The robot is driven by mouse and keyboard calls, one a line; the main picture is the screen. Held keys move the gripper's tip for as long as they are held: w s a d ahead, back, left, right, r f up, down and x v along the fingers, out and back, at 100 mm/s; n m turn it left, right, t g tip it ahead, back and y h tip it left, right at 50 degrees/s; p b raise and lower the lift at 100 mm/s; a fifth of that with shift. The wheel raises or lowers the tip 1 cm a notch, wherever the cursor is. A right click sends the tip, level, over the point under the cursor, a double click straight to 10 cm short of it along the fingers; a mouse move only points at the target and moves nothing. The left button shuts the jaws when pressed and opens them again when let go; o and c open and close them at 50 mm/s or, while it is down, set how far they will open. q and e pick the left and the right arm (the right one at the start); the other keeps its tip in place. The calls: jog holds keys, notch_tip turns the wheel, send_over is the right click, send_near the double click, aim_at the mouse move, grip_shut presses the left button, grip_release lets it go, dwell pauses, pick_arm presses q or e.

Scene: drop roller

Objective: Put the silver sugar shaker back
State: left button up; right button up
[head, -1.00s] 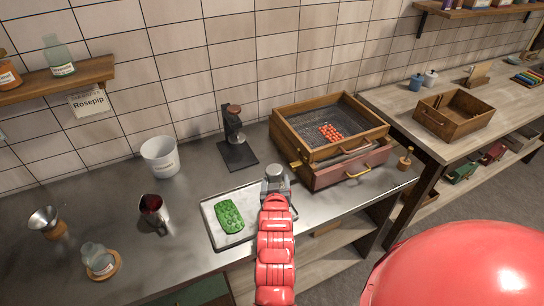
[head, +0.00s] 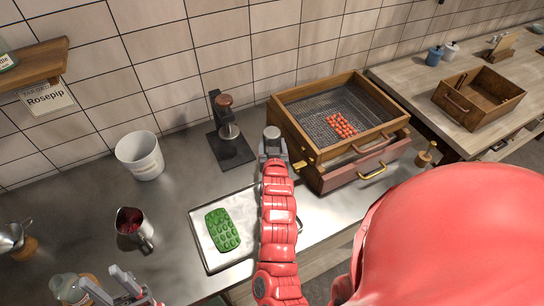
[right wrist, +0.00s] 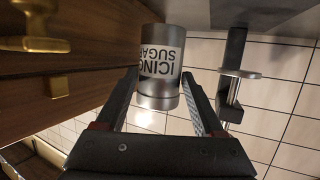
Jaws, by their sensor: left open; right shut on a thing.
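The silver sugar shaker (head: 272,132), labelled "ICING SUGAR", shows as a small grey top in the head view. In the right wrist view the shaker (right wrist: 160,70) sits between the two dark fingers. My right gripper (head: 274,148) is shut on it, beside the left corner of the wooden sieve box (head: 300,145) and beyond the tray. My left gripper (head: 102,282) is open at the bottom left, close to a glass bottle (head: 70,288). I cannot tell whether they touch.
A metal tray (head: 205,255) holds a green mould (head: 222,229). A black stand (head: 231,145) is left of the shaker. A white bucket (head: 139,156) and a metal jug (head: 133,228) stand further left. Bare counter lies between bucket and tray.

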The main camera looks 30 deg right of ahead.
jog(key=f+b, duration=0.1)
jog(key=f, duration=0.1)
jog(key=f+b, duration=0.1)
jog(key=f, duration=0.2)
jog(key=shift+w+d+f, duration=0.15)
jog(key=shift+w, duration=0.05)
jog(key=shift+f, duration=0.2)
jog(key=shift+r, duration=0.1)
jog(key=o, duration=1.5)
